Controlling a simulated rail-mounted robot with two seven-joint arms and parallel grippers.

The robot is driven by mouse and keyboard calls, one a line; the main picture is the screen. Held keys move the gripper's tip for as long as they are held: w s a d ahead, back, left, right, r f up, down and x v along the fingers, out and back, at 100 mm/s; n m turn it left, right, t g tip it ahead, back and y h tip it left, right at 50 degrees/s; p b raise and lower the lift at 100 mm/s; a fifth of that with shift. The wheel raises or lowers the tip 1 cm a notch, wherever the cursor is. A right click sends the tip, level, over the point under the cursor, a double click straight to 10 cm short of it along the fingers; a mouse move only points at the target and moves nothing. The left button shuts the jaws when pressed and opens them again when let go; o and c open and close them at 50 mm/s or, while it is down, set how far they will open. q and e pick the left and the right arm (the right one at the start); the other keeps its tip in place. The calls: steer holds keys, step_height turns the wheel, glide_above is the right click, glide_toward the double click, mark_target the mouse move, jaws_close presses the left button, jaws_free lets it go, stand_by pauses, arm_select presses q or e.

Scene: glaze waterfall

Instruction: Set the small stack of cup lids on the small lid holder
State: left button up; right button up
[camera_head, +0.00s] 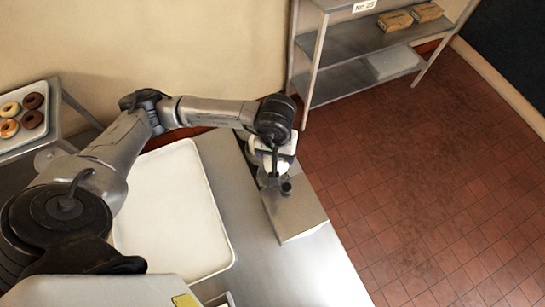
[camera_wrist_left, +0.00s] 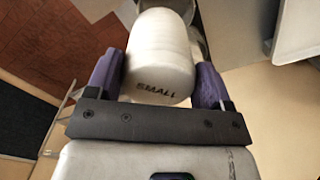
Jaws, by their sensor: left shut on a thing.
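The stack of cup lids is a white, rounded cylinder (camera_wrist_left: 163,60) marked "SMALL". In the left wrist view it sits between the two purple fingers of my left gripper (camera_wrist_left: 160,82), which is shut on it. In the head view my left gripper (camera_head: 276,172) is over the counter's right edge, above a grey metal stand (camera_head: 298,218). A small dark round piece (camera_head: 287,188) shows just below the gripper; I cannot tell whether it is part of the lid holder. The arm hides part of the stand. My right gripper is not in view.
A large white tray (camera_head: 205,235) lies on the metal counter (camera_head: 262,265) left of the stand. A tray of donuts (camera_head: 45,95) stands at far left. A metal shelf with boxes (camera_head: 360,45) is at the back. Tiled floor lies right of the counter.

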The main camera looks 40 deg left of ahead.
arm_select(q)
steer(key=shift+n, duration=0.6)
steer(key=f, duration=0.2)
steer(key=f+b, duration=0.1)
steer(key=a+f+b, duration=0.1)
steer(key=f, duration=0.1)
steer(key=shift+s+f, duration=0.2)
steer(key=shift+f, duration=0.1)
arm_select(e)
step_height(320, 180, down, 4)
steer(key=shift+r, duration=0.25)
arm_select(q)
steer(key=shift+f+b, duration=1.55)
steer(key=shift+f, duration=1.2)
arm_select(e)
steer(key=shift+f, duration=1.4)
arm_select(q)
steer(key=shift+s+d+b, duration=0.15)
steer(key=shift+b, duration=0.15)
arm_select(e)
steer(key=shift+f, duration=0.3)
arm_select(q)
steer(key=shift+b, duration=0.35)
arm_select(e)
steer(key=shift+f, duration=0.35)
arm_select(q)
steer(key=shift+f+b, duration=0.65)
steer(key=shift+b, duration=0.05)
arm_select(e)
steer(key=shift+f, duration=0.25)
